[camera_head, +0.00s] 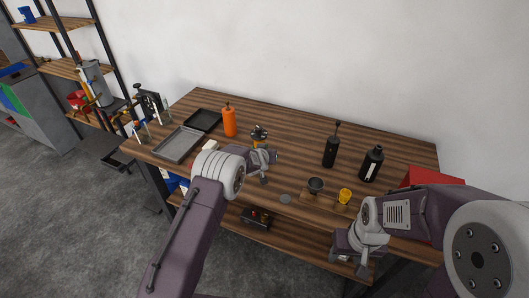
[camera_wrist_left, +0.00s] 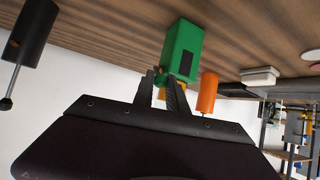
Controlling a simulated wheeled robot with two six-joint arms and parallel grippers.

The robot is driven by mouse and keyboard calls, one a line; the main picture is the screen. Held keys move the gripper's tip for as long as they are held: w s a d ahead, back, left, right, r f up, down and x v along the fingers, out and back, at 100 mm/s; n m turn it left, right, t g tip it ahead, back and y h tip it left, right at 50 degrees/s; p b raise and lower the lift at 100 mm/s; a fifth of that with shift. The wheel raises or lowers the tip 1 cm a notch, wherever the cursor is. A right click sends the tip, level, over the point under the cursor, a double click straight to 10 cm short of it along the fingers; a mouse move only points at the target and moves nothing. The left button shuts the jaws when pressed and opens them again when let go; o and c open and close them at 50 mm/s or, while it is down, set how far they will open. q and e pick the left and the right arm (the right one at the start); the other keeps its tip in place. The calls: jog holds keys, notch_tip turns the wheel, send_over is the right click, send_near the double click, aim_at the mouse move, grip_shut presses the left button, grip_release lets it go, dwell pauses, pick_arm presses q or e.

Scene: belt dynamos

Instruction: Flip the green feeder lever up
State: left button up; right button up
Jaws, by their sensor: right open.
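A green box (camera_wrist_left: 182,48) with a dark panel on its side shows in the left wrist view, which is turned over so the wooden table is at the top. A yellow-orange part shows below it, partly behind my fingers; I cannot tell whether it is the lever. My left gripper (camera_wrist_left: 163,82) is open by a narrow gap, its tips close to the box; contact cannot be told. In the head view my left gripper (camera_head: 268,168) is over the table's middle, and the green box is not clear there. My right gripper (camera_head: 349,263) is open and empty at the table's front edge.

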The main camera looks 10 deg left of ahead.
pick_arm(q)
jog(key=o, duration=0.4)
jog(key=shift+c, duration=0.2)
jog(key=b+v, duration=0.2)
jog(key=v, duration=0.7)
jog(key=shift+b, duration=0.3)
